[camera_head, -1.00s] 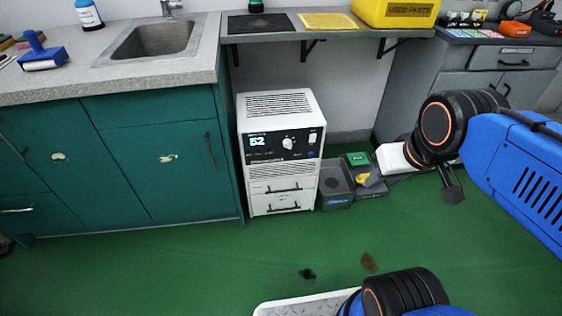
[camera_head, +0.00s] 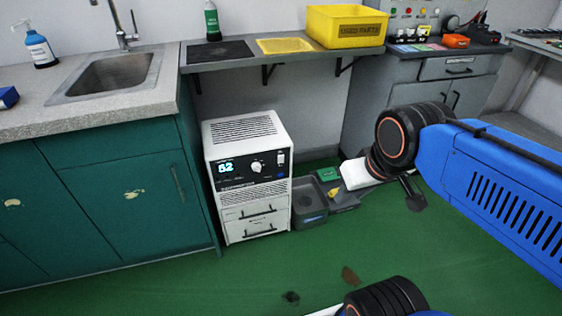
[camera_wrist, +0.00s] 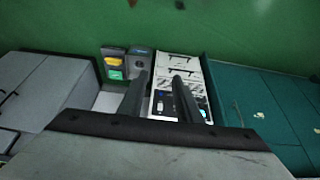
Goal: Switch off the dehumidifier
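The dehumidifier (camera_head: 248,205) is a white box on the green floor under the shelf. Its dark front panel shows a lit "52" display (camera_head: 226,167), a round white knob (camera_head: 257,166) and a small white switch (camera_head: 281,158) at the right, with a blue spot below it. In the wrist view the dehumidifier (camera_wrist: 181,70) appears upside down, its panel partly behind my fingers. My gripper (camera_wrist: 160,76) has its two dark fingers apart with nothing held between them, in front of the unit.
A grey bin (camera_head: 309,203) and a tray with green and yellow items (camera_head: 341,194) stand right of the dehumidifier. A green cabinet (camera_head: 120,190) flanks it on the left, a shelf (camera_head: 225,60) overhangs it. Open green floor (camera_head: 200,285) lies in front.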

